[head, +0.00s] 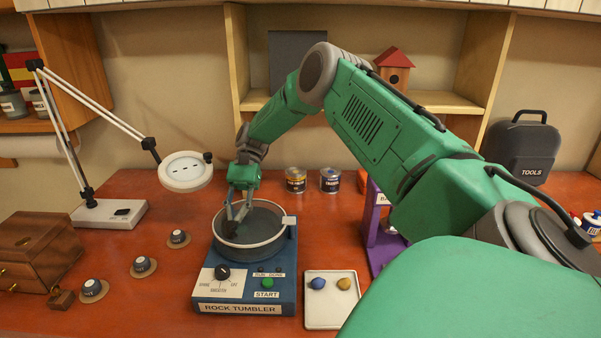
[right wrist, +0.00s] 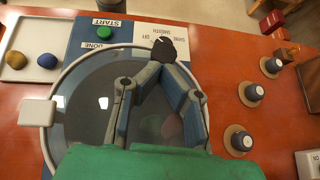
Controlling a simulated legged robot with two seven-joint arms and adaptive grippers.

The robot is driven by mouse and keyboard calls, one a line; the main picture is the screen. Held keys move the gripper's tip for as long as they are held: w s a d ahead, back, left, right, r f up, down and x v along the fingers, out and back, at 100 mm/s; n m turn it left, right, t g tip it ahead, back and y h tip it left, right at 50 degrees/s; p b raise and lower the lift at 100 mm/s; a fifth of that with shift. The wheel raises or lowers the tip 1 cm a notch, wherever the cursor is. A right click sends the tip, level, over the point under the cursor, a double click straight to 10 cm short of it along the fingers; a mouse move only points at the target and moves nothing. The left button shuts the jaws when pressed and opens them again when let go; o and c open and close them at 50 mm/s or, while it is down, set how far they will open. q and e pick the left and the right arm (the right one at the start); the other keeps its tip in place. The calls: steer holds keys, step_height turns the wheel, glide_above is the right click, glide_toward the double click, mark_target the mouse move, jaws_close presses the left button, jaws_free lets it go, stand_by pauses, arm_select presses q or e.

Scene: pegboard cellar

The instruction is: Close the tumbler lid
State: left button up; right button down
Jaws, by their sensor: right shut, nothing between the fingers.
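The rock tumbler (head: 240,308) is a blue box with a round grey drum on top. In the right wrist view a clear round lid (right wrist: 90,105) with a grey rim and a white tab (right wrist: 38,113) appears to lie flat over the drum. Stones show faintly beneath it. I cannot tell whether it is fully seated. My right gripper (head: 231,238) is shut and empty, pointing down at the near left of the drum. Whether its dark fingertips (right wrist: 168,48) touch the lid is unclear. My left gripper is not in view.
A tray (head: 315,322) with two stones stands right of the tumbler. Several small cups on round bases, such as one (head: 179,238), stand to the left. A magnifier lamp (head: 185,171) reaches in from the left. Two cans (head: 296,180) stand behind.

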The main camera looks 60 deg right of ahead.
step_height(320, 180, up, 10)
stand_by(0.6)
steer(key=shift+w+d+f, duration=0.1)
